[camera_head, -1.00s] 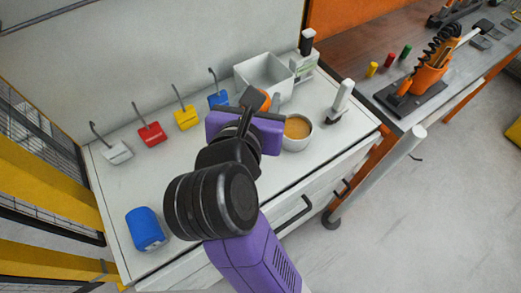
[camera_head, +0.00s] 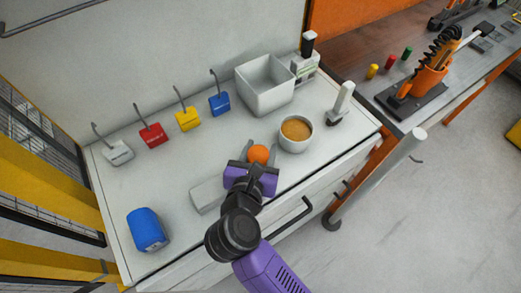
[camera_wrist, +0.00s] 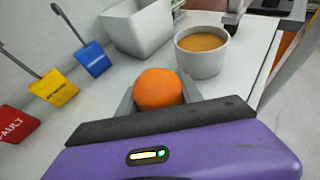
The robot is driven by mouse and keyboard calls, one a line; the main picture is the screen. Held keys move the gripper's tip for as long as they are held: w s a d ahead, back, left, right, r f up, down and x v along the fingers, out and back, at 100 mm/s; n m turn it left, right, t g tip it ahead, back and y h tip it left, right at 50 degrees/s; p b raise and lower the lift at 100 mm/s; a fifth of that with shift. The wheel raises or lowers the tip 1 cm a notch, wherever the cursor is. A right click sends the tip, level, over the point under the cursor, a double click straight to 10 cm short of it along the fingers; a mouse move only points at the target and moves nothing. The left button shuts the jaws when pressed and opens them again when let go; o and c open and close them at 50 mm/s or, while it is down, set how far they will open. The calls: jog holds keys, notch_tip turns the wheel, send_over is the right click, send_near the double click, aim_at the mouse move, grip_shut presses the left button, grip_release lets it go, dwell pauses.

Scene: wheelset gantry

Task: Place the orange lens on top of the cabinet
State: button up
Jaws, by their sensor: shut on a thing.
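The orange lens (camera_head: 258,154) is a round orange piece between the fingers of my gripper (camera_head: 261,157). In the wrist view the orange lens (camera_wrist: 158,89) sits between the two grey fingertips, which are shut on it. The cabinet (camera_head: 178,213) is white with a flat top and drawer handles at its front. My gripper is over the front middle of that top. I cannot tell whether the lens touches the surface.
A cup of brown liquid (camera_head: 296,134) stands just right of the lens. A pale grey block (camera_head: 208,196) lies left of my gripper. A white bin (camera_head: 265,88) and several coloured padlock-like tags (camera_head: 151,136) line the back. A blue canister (camera_head: 147,230) is at left.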

jog(key=shift+f, duration=0.4)
jog(key=shift+f, duration=0.1)
jog(key=o, duration=1.4)
jog(key=shift+s, duration=0.15)
jog(key=b+v, duration=0.1)
jog(key=v, duration=1)
jog(key=shift+s+a+r, duration=0.1)
jog(key=shift+s+r, duration=0.2)
jog(key=shift+r, duration=0.05)
